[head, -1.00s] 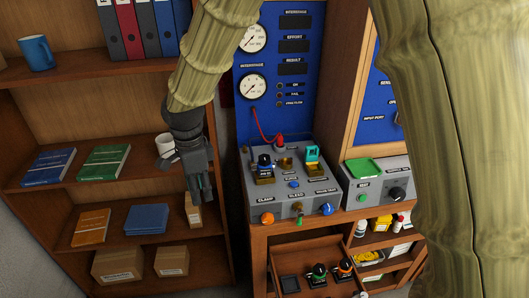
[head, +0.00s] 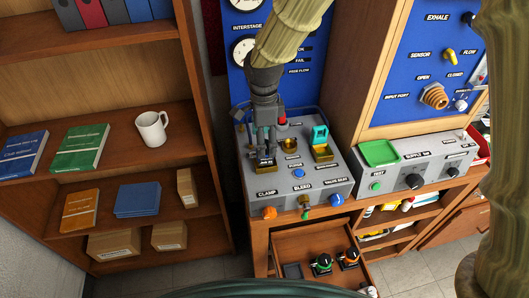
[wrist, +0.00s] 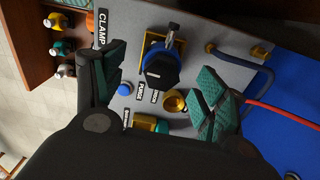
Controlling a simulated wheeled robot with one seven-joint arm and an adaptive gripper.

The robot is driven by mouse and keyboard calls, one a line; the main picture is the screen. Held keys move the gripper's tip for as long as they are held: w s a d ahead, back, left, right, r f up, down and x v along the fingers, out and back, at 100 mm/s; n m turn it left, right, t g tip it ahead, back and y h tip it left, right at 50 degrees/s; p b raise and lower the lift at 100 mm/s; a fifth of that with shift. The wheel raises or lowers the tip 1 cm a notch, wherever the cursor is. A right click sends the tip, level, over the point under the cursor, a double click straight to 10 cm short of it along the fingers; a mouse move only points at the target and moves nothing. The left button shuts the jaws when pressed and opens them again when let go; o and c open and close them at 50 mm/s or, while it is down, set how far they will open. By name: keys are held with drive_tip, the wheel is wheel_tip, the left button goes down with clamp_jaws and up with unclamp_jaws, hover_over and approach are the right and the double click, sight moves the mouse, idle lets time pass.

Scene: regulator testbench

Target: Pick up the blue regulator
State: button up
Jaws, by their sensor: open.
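The blue regulator (wrist: 160,70) has a dark blue round knob and a metal stem. It sits in a gold mount on the grey testbench box (wrist: 205,25) in the wrist view. My gripper (wrist: 162,66) is open, with one finger on each side of the regulator and visible gaps between. In the head view, my gripper (head: 263,148) is above the left gold mount (head: 262,169) and hides most of the regulator. I cannot tell how far the fingertips are above the box.
A teal regulator (head: 320,135) stands in a gold mount to the right. An open drawer below holds a green-topped regulator (head: 322,263) and an orange-topped one (head: 349,257). A bookshelf with a white mug (head: 151,128) is at left. A red hose (wrist: 270,115) runs near the right finger.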

drive_tip(key=shift+f, duration=0.35)
drive_tip(key=shift+s+f+p, duration=0.15)
drive_tip(key=shift+f+p, duration=0.05)
drive_tip(key=shift+p, duration=0.1)
drive_tip(key=shift+w+f+p, duration=0.2)
drive_tip(key=shift+f+p, duration=0.2)
drive_tip(key=shift+f, duration=0.15)
drive_tip(key=shift+w+f+p, duration=0.15)
drive_tip(key=shift+f+p, duration=0.2)
drive_tip(key=shift+f, duration=0.15)
drive_tip(key=shift+f+p, duration=0.55)
drive_tip(key=shift+f, duration=0.95)
drive_tip(key=shift+c, duration=0.4)
drive_tip(key=c, duration=1.5)
drive_tip(key=shift+o, duration=0.2)
drive_tip(key=shift+r, duration=0.1)
